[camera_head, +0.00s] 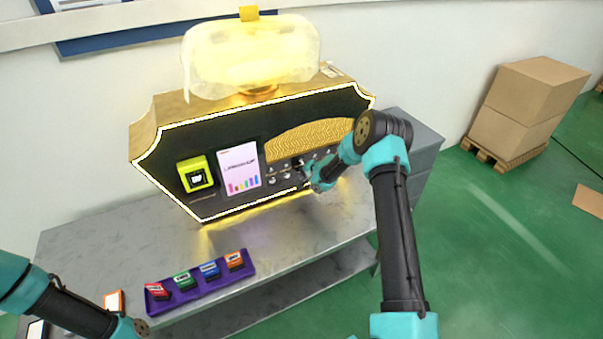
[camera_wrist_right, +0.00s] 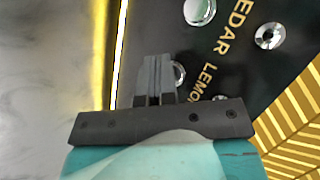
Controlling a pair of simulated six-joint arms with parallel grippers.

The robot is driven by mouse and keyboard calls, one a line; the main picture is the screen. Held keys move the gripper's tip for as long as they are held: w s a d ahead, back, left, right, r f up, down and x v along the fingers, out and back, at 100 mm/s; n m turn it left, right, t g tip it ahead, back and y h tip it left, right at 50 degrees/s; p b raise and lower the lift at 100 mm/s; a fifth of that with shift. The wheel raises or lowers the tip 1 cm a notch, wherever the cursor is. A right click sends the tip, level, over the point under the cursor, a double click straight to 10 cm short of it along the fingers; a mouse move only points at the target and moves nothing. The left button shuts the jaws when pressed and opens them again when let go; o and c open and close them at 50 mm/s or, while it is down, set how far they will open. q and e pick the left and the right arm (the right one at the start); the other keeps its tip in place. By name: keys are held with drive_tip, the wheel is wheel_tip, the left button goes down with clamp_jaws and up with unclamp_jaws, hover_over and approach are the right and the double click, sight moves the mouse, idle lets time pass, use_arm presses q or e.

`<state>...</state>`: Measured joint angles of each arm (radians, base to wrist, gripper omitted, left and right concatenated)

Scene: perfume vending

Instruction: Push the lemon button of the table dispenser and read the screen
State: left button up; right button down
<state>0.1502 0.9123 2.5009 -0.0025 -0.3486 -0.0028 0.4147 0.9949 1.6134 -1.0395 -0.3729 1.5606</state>
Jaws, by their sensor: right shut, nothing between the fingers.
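The table dispenser (camera_head: 160,150) is a black-fronted, gold-sided cabinet with a glowing outline, standing on a grey table. Its white screen (camera_head: 240,168) shows a dark heading, too small to read surely, and coloured bars at the bottom. My right gripper (camera_head: 303,173) is at the button rows, right of the screen. In the right wrist view its fingers (camera_wrist_right: 155,75) are shut and empty, beside a silver button (camera_wrist_right: 179,72) by the LEMON label (camera_wrist_right: 208,83). The fingers partly cover this button; I cannot tell whether they touch it. My left arm shows at lower left, its fingers out of view.
A yellow-green device (camera_head: 196,174) sits left of the screen. A purple tray (camera_head: 160,305) with several coloured blocks lies at the table's front. A pale yellow tank (camera_head: 250,50) tops the dispenser.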

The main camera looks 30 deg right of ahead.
drive_tip(key=shift+s, duration=0.85)
drive_tip(key=s, duration=0.5)
drive_tip(key=shift+a, duration=0.1)
idle(0.9)
